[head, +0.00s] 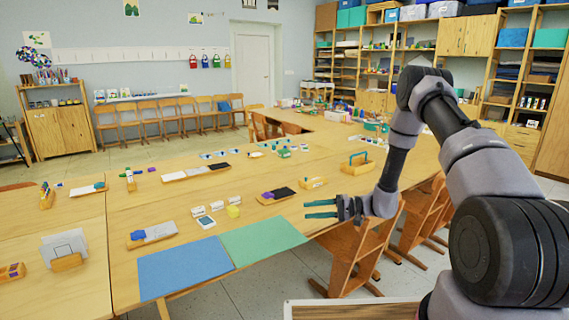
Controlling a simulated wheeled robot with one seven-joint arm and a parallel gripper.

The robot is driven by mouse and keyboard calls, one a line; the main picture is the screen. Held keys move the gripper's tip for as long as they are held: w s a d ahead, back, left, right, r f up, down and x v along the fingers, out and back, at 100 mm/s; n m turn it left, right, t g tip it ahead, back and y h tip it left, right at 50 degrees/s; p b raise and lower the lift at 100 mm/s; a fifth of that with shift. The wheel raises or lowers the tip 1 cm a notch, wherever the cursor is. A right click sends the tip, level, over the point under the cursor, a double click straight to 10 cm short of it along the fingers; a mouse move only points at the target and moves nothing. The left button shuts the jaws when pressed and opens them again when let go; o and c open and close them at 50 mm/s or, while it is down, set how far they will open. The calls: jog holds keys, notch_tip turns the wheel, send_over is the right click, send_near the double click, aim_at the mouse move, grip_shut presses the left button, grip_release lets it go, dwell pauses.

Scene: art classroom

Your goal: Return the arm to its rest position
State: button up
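My arm (470,160) rises at the right of the head view and bends down toward the table. My gripper (318,209) points left, just above or beyond the right edge of the green mat. Its two teal fingers are spread apart with nothing between them. The gripper looks clear of the table top, though its exact height cannot be told.
A wooden table (130,225) holds a blue mat (185,268), a green mat (262,240), a tray with purple and black items (277,196) and a wooden caddy (357,163). Wooden chairs (355,250) stand under my arm. Shelves (490,60) line the back right.

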jog(key=s+d+r+n+g+h, duration=0.1)
jog(key=s+d+r+h, duration=0.3)
jog(key=r, duration=0.8)
jog(key=s+a+r+n+g+h, duration=0.1)
jog(key=s+r+g+h, duration=0.3)
jog(key=r, duration=0.7)
jog(key=s+d+r+m+t+h, duration=0.2)
jog(key=s+d+r+t, duration=0.3)
jog(key=s+r, duration=0.3)
jog(key=s+d+r+m+t+h, duration=0.3)
jog(key=s+d+r+t, duration=0.3)
jog(key=s, duration=0.5)
notch_tip(320, 180, up, 2)
jog(key=shift+d+r+h, duration=0.1)
jog(key=shift+d+h, duration=0.5)
jog(key=shift+h, duration=0.2)
